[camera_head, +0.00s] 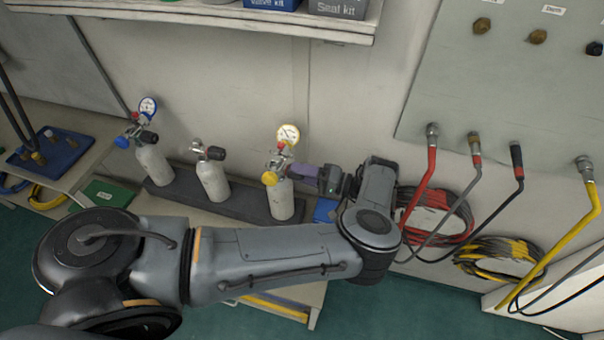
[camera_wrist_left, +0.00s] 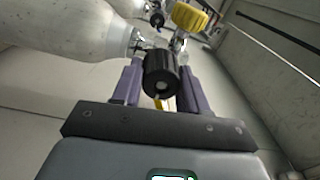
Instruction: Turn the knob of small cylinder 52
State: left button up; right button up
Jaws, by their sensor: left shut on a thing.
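Three small white cylinders stand in a row: a left one (camera_head: 154,165) with a blue gauge, a middle one (camera_head: 214,182) without a gauge, and a right one (camera_head: 282,201) with a yellow gauge (camera_head: 287,135) and a yellow knob (camera_head: 270,178). I cannot read any number, so I cannot tell which is 52. My left gripper (camera_head: 300,171) reaches the right cylinder's valve from the right. In the left wrist view its purple fingers are shut on a black knob (camera_wrist_left: 160,76), one on each side. The yellow knob (camera_wrist_left: 189,17) shows beyond it. My right gripper is not in view.
The cylinders stand in a dark rack (camera_head: 190,202) against the wall. A shelf (camera_head: 250,20) with bins is above. A panel (camera_head: 510,90) with hoses and coiled red (camera_head: 435,215) and yellow hoses is at the right. A blue tray (camera_head: 52,146) lies at the left.

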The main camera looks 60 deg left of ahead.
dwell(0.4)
pick_arm(q)
jog(key=o, duration=1.1)
jog(key=shift+c, duration=0.2)
jog(key=b+v, duration=0.4)
jog(key=v, duration=0.6)
jog(key=shift+w+d+b, duration=0.25)
jog(key=shift+w+b, duration=0.05)
jog(key=shift+b, duration=0.1)
jog(key=shift+s, duration=0.1)
